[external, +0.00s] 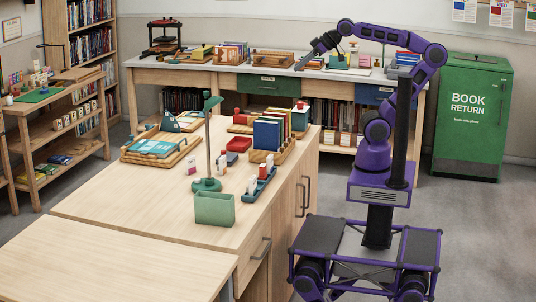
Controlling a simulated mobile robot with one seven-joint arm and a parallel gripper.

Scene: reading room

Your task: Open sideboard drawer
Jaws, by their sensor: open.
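A long sideboard-like counter (222,72) with a grey top stands along the back wall. It has a green drawer front (275,84) and a blue drawer front (372,95), both looking shut. A pale wooden cabinet (100,200) in the foreground also has a shut drawer (260,262) with a dark bar handle, and tall door handles on its right side. No label shows which one is the sideboard. My gripper (300,66) is open, reaching left over the back counter's top, above and right of the green drawer. It appears empty; its fingertips are small and dark.
The foreground cabinet carries a green lamp (207,150), a green box (214,209), upright books (268,134) and trays. A green book return bin (473,115) stands right of my arm. Shelves (55,140) line the left. Grey floor (480,230) is clear at right.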

